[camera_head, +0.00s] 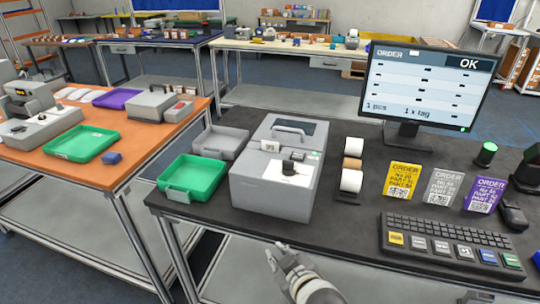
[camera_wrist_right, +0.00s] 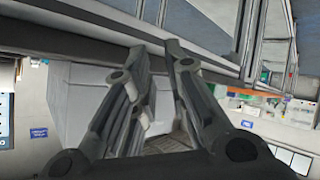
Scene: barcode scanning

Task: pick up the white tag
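A small white piece (camera_head: 298,155), which may be the white tag, shows at the top front of the grey box-shaped machine (camera_head: 265,198) on the dark table. A whitish order card (camera_head: 444,187) stands between a yellow card (camera_head: 402,180) and a purple card (camera_head: 484,194); I cannot tell which is the tag. My right gripper (camera_head: 278,252) is in front of the table's near edge, apart from these things. In the right wrist view its fingers (camera_wrist_right: 157,48) are apart with nothing between them. My left gripper is not in view.
A monitor (camera_head: 425,85) stands behind the cards, with a keyboard (camera_head: 450,245) in front. Paper rolls (camera_head: 351,181) stand beside the machine. A green tray (camera_head: 196,178) and a grey tray (camera_head: 220,141) lie to its left. An orange table (camera_head: 85,175) is further left.

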